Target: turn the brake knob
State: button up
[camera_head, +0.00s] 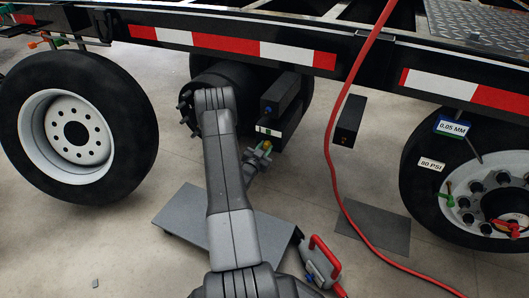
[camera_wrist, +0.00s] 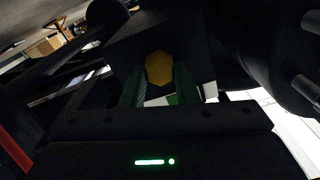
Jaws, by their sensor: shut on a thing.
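The brake knob is a yellow, six-sided piece (camera_wrist: 159,67) in the middle of the wrist view, in front of a dark box-shaped housing. My gripper (camera_wrist: 159,82) has one green finger on each side of the knob and is shut on it. In the head view my arm reaches under the trailer frame, and my gripper (camera_head: 261,156) is at the dark boxes beneath it. A small yellow spot of the knob (camera_head: 267,145) shows there. The fingers hide the knob's sides, and its turn angle cannot be told.
The trailer rail (camera_head: 225,43) with red and white strips runs above my arm. Wheels stand at left (camera_head: 75,128) and right (camera_head: 430,180). A red hose (camera_head: 333,150) hangs right of my gripper. A grey panel (camera_head: 180,222) and a red-handled tool (camera_head: 325,262) are lower down.

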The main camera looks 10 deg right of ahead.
jog(key=m+b, duration=0.1)
jog(key=m, duration=0.3)
jog(key=shift+d+m, duration=0.1)
jog(key=shift+m, duration=0.2)
jog(key=m, duration=0.5)
jog(key=shift+f+m, duration=0.1)
jog(key=shift+m, duration=0.2)
jog(key=m, duration=0.5)
jog(key=shift+f, duration=0.1)
jog(key=shift+m, duration=2.7)
jog(key=o, duration=1)
jog(key=shift+f, duration=0.1)
